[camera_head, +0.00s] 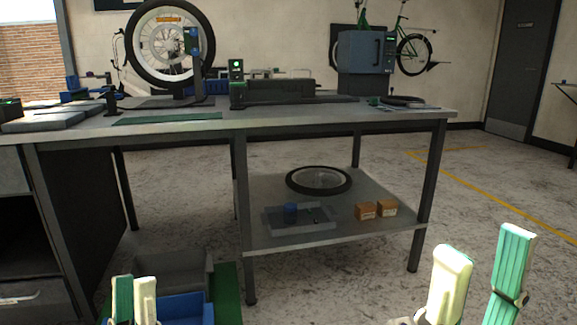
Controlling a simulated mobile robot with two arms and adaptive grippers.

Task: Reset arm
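My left gripper (134,283) shows at the bottom left, in front of the blue bin. Its green and cream fingertips stand side by side, nearly touching, with nothing seen between them. My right gripper (483,256) shows at the bottom right, over the bare floor right of the workbench. Its cream and green fingers stand apart with an empty gap, so it is open. Both grippers point upward in the picture, clear of the workbench (330,118). The lower parts of both hands are cut off by the picture edge.
A blue bin (190,306) and a grey bin (175,268) sit low behind my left gripper. A lower shelf (345,232) holds a wheel (319,180), a tray and small boxes (387,208). A large wheel (145,70) stands on the bench. Floor is free at right.

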